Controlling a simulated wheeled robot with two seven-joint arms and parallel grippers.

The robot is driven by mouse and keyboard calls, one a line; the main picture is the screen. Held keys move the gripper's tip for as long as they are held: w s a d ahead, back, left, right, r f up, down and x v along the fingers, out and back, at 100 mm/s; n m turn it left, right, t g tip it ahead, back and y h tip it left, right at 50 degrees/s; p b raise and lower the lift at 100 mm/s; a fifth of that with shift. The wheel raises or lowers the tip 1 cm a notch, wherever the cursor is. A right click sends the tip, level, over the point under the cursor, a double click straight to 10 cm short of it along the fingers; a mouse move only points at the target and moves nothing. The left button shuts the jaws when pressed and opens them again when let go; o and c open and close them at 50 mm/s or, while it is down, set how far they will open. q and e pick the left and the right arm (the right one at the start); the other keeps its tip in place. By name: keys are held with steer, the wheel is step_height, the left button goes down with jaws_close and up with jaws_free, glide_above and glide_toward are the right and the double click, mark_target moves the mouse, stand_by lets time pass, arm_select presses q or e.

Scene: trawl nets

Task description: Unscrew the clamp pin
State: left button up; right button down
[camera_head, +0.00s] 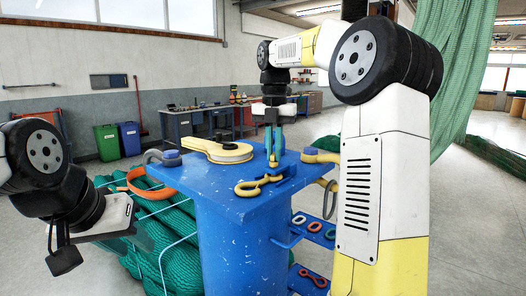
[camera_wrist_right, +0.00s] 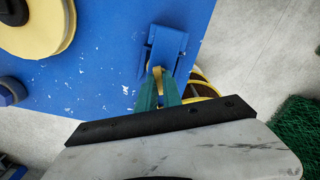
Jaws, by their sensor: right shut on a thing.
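A blue clamp block (camera_wrist_right: 168,45) stands near the edge of the blue bench top, with a yellow piece (camera_wrist_right: 158,76) at its lower end, apparently the clamp pin. My right gripper (camera_head: 273,152) points down over the bench, its green fingers together at the yellow piece. In the right wrist view the fingers (camera_wrist_right: 158,92) are shut on it and hide most of it. My left gripper (camera_head: 138,236) hangs at lower left, away from the bench; its fingers are too indistinct to tell open from shut.
Green netting (camera_head: 180,240) and an orange ring (camera_head: 145,185) lie at left.

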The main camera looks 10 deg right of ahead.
mark_target(273, 154)
steer(key=shift+f+n, duration=0.15)
steer(key=shift+n, duration=0.35)
steer(key=c, duration=1.5)
jaws_free()
step_height(273, 154, up, 8)
steer(key=shift+f, duration=0.25)
steer(key=shift+r, duration=0.25)
